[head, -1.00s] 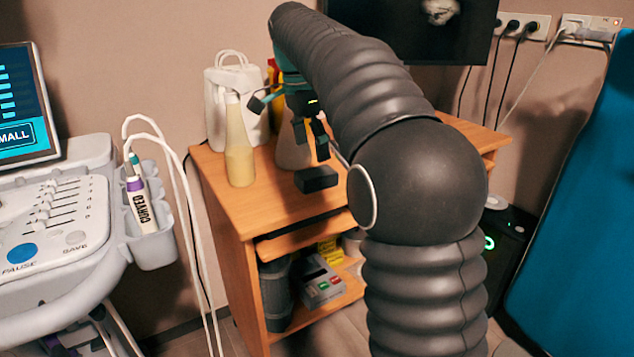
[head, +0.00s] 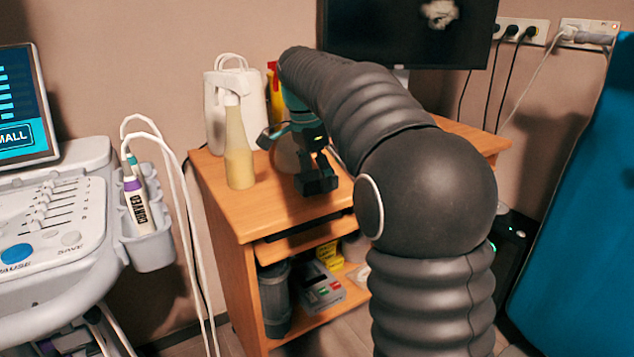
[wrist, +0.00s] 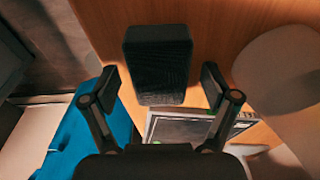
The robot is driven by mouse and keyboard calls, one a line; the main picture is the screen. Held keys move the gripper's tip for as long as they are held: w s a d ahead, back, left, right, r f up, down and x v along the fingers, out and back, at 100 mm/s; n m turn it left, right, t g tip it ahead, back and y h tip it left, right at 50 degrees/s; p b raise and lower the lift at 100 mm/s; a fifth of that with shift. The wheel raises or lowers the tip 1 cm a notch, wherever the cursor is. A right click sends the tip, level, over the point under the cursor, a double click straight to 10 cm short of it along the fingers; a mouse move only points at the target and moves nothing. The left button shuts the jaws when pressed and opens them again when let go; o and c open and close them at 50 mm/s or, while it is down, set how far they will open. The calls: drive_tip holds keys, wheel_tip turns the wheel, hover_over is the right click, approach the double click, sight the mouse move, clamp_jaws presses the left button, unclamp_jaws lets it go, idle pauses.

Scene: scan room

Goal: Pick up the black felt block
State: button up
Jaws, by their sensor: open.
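The black felt block (head: 318,184) is on the wooden desk top near its front edge. In the wrist view the block (wrist: 159,65) is a dark box at the top middle, between and slightly beyond the fingertips. My gripper (wrist: 160,85) is open, one finger on each side of the block, with gaps showing on both sides. In the head view my gripper (head: 312,165) is right over the block and partly covers it. I cannot tell how far the fingers reach down its sides.
A monitor (head: 395,35) stands behind. An ultrasound console (head: 60,220) is at the left.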

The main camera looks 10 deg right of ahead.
drive_tip(key=shift+f, duration=0.2)
idle(0.5)
drive_tip(key=c, duration=1)
